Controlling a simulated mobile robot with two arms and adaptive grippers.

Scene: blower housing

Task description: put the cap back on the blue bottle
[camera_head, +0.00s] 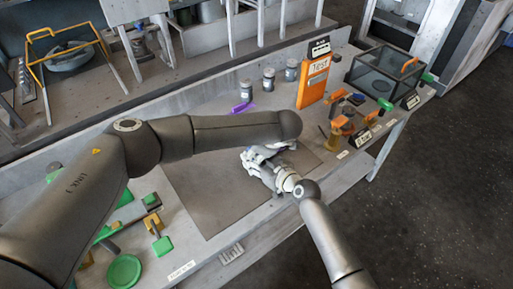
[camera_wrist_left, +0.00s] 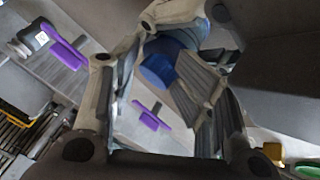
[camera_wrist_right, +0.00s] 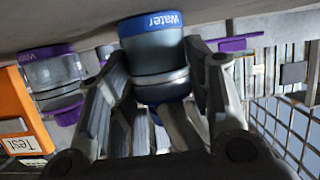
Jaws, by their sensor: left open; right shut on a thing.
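My right gripper (camera_head: 262,160) is low over the grey mat (camera_head: 205,190) in the head view. In the right wrist view its fingers (camera_wrist_right: 153,78) are closed around the blue bottle (camera_wrist_right: 152,50), a grey body with a blue band lettered "Water", upside down in the picture. My left gripper (camera_wrist_left: 165,85) is open, with a rounded blue part (camera_wrist_left: 158,65) between or just beyond its fingers. I cannot tell if this part is the cap or the bottle's end, nor whether the fingers touch it.
Several grey jars (camera_head: 268,79) stand behind the mat, beside an orange "Test" box (camera_head: 314,82). A purple-handled item (camera_head: 243,107) lies near them. A glass box (camera_head: 380,75) and orange tools are at the right, green parts (camera_head: 125,270) at the left. The mat's front is clear.

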